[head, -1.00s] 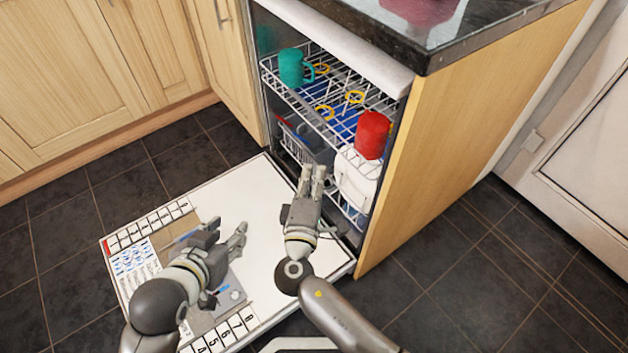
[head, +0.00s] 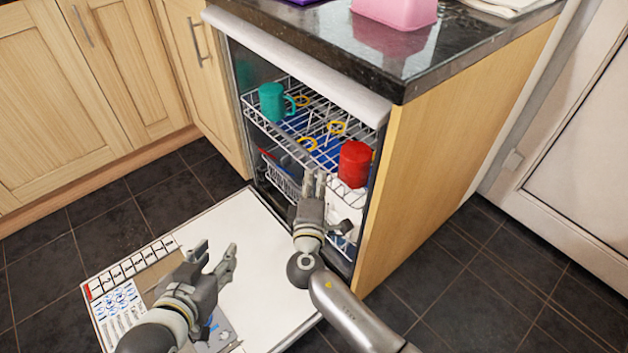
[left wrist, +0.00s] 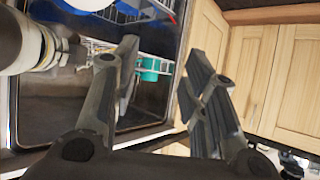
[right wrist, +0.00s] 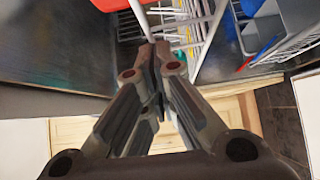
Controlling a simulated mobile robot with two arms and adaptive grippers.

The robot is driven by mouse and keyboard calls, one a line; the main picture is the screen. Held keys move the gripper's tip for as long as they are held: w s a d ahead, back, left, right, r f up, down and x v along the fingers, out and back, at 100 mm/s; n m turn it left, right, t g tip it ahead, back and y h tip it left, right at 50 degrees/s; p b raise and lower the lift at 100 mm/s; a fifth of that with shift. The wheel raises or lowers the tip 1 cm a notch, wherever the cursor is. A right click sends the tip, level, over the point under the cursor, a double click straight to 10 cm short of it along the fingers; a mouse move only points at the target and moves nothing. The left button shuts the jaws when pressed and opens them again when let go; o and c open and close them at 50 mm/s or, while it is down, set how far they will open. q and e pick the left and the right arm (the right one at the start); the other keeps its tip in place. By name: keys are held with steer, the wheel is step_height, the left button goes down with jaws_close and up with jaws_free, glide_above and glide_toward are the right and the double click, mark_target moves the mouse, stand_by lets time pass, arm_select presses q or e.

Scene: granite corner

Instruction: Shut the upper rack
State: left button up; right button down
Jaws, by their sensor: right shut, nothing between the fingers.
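The upper rack (head: 272,133) is a white wire basket standing partly out of the open dishwasher. It holds a teal mug (head: 272,102) at the back left and a red mug (head: 354,164) at the front right. My right gripper (head: 314,181) is shut and empty, its tips at the rack's front near the red mug. In the right wrist view a white wire (right wrist: 146,22) rises right at the tips; I cannot tell whether they touch. My left gripper (head: 217,257) is open and empty above the lowered door, and its spread fingers show in the left wrist view (left wrist: 160,75).
The lowered dishwasher door (head: 245,235) lies below both grippers. A lower rack (head: 283,178) sits inside. The granite counter (head: 340,60) overhangs above, with a pink container (head: 395,10) on it. A wooden side panel (head: 450,160) stands right of the opening.

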mark_target(329, 175)
steer(key=w+d, duration=0.1)
steer(key=w+d+b, duration=0.1)
steer(key=d, duration=0.1)
steer(key=shift+w+d, duration=0.3)
steer(key=shift+w+d+r, duration=0.1)
steer(key=shift+w+d, duration=0.15)
steer(key=shift+d, duration=0.05)
arm_select(q)
steer(key=r+t, duration=0.1)
steer(key=w+r+t, duration=0.1)
steer(key=r, duration=0.1)
steer(key=w+d+r, duration=0.1)
steer(key=shift+w+d+r+t+h, duration=0.15)
steer(key=shift+w+t+h, duration=0.1)
steer(key=shift+t+h, duration=0.15)
arm_select(e)
steer(key=shift+d, duration=0.1)
